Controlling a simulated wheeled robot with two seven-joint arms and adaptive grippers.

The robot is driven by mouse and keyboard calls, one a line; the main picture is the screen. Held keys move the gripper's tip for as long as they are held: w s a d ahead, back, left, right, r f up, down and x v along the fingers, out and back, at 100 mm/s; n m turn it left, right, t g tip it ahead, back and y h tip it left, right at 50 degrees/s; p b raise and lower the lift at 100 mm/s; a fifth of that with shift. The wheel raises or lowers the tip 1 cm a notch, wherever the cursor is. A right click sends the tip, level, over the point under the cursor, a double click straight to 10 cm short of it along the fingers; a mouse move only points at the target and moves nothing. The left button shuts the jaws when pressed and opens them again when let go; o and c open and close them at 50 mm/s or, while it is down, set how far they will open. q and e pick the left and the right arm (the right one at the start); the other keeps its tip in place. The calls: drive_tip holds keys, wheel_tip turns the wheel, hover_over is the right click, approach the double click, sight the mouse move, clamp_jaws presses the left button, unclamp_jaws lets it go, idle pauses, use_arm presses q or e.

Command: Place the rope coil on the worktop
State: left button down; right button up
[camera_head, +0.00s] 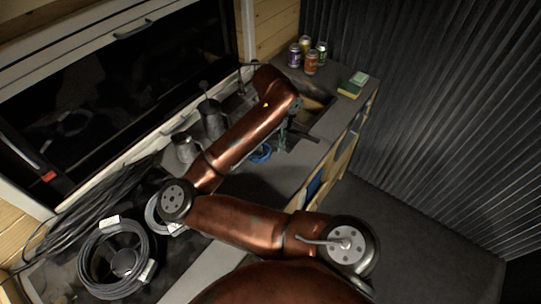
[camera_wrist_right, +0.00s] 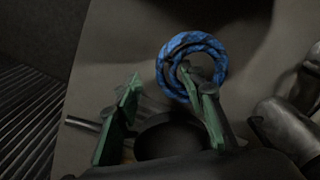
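The blue rope coil (camera_head: 262,154) shows beside my right forearm in the head view, partly hidden by it. In the right wrist view the rope coil (camera_wrist_right: 163,70) is a blue and dark ring, apparently lying flat on the grey worktop (camera_wrist_right: 110,50). My right gripper (camera_head: 284,137) points down over the worktop (camera_head: 270,188). Its green fingers (camera_wrist_right: 162,82) are apart in the wrist view. One fingertip overlaps the coil's opening; the other is to the left, clear of the ring. I cannot tell whether the finger touches the rope. My left gripper is not in view.
A sink (camera_head: 312,108) lies behind the gripper. Several cans (camera_head: 311,63) and a green and yellow sponge (camera_head: 350,89) stand at the far end. Metal jugs (camera_head: 211,118) stand left of my arm.

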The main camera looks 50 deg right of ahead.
wheel_tip(320, 180, up, 5)
drive_tip(key=shift+r, duration=0.15)
drive_tip(key=o, duration=1.7)
drive_tip(key=shift+o, duration=0.2)
wheel_tip(320, 180, up, 12)
